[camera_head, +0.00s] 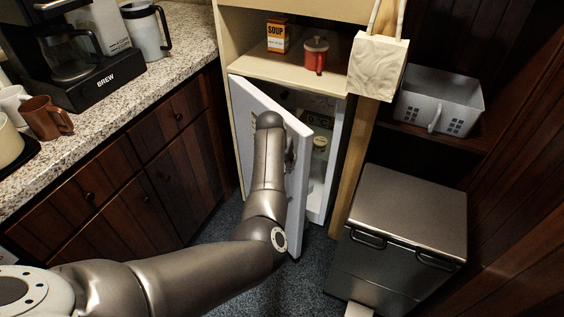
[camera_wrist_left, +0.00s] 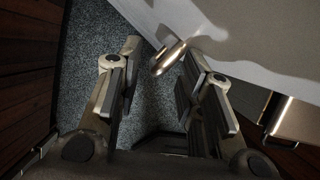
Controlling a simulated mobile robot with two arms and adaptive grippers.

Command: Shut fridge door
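The white fridge door (camera_head: 244,112) stands partly open at the lower middle of the head view, and the lit interior (camera_head: 332,150) shows to its right. My left arm reaches across the front of the door and hides much of it; its gripper is mostly hidden behind the arm there. In the left wrist view, my left gripper (camera_wrist_left: 161,53) is open, its two fingers apart. A metallic door handle (camera_wrist_left: 168,58) lies between the fingertips, close to the white door face (camera_wrist_left: 245,50). I cannot tell whether a finger touches it. My right gripper is not in view.
A granite counter (camera_head: 195,40) with a coffee maker (camera_head: 68,60) and mugs runs along the left above wooden cabinets. A metal bin (camera_head: 410,205) stands right of the fridge. A shelf above holds a soup box (camera_head: 277,37) and red canister (camera_head: 316,55). Blue-grey carpet covers the floor.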

